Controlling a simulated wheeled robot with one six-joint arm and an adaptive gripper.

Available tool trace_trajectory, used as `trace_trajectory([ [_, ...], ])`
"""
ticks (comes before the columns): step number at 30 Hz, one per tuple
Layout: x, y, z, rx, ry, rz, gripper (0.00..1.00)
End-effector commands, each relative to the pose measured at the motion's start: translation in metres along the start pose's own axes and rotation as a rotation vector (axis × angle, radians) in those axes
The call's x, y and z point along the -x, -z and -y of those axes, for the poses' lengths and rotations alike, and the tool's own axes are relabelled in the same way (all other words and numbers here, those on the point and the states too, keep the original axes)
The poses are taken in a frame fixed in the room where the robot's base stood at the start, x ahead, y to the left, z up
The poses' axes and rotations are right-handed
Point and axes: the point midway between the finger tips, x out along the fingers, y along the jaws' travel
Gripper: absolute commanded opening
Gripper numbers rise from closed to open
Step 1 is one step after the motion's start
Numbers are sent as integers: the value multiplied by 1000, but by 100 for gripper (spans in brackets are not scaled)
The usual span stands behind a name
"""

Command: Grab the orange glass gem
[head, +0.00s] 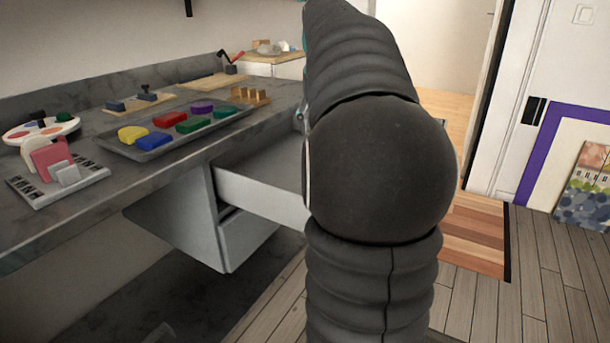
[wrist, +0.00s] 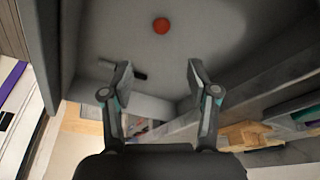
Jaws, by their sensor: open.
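The orange glass gem (wrist: 161,25) is a small round orange-red piece. In the wrist view it lies on the grey floor of the open drawer (wrist: 230,30), near the top middle of the picture. My gripper (wrist: 158,75) is open and empty, with its two fingers spread apart. The gem shows beyond the fingertips, roughly midway between them, and apart from them. In the head view the open drawer (head: 262,198) sticks out under the counter. My dark arm covers its right part, and the gem and my gripper are hidden there.
A dark thin bar (wrist: 122,70) shows near the left finger. The drawer's side wall (wrist: 48,45) stands at the left. On the counter (head: 25,225) are a tray (head: 110,147) of coloured blocks, a paint palette (head: 42,130) and a rack with pink pieces (head: 60,185).

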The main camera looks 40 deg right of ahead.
Motion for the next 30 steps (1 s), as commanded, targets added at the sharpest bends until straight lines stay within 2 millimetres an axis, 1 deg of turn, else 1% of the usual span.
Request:
trace_trajectory([
  [1,-11,-1,0,0,0,3,60],
  [3,-24,-2,0,1,0,4,60],
  [9,-58,-2,1,1,0,2,60],
  [12,-69,-1,1,1,0,1,60],
  [20,-81,-2,1,1,0,0,60],
  [23,-92,-3,2,2,0,2,60],
  [27,-113,-5,3,2,0,2,60],
  [30,-124,-4,3,2,0,0,60],
])
